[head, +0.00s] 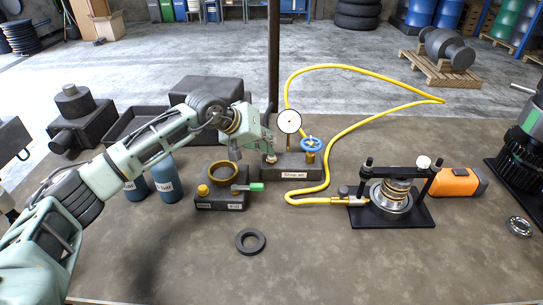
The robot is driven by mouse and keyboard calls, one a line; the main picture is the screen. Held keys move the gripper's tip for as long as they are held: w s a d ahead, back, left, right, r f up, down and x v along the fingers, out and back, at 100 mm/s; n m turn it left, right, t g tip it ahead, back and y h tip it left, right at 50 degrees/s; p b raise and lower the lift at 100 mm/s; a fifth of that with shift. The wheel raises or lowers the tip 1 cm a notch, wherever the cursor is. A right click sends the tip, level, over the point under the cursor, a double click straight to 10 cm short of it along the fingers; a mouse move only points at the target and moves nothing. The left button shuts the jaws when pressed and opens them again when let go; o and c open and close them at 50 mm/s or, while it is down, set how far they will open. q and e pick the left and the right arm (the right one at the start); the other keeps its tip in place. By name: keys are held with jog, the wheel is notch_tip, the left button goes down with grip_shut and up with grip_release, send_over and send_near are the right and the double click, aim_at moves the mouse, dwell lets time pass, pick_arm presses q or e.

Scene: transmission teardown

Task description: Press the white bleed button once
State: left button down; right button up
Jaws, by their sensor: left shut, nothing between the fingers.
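A round white knob (423,162) tops the right post of the black clamping fixture (390,208) on the right of the table. It is the only white button-like part I can make out, and its label does not show. My left gripper (266,150) is shut and empty. It hangs just left of the pressure gauge (289,122), over or close behind the left end of the dark gauge block (292,165), far left of the white knob. The gripper hides part of that block. I cannot tell whether it touches it. My right gripper is not in view.
A yellow hose (354,136) loops from the gauge block to the fixture. A blue valve wheel (311,144) stands beside the gauge. A small box (221,201) has a yellow button and green lever. A black ring (251,241) lies in front; an orange case (458,182) sits right.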

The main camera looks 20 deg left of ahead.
pick_arm(q)
jog(key=shift+f, duration=0.25)
jog(key=shift+r, duration=1)
jog(key=shift+r+p, duration=0.95)
jog(key=shift+r, duration=1.6)
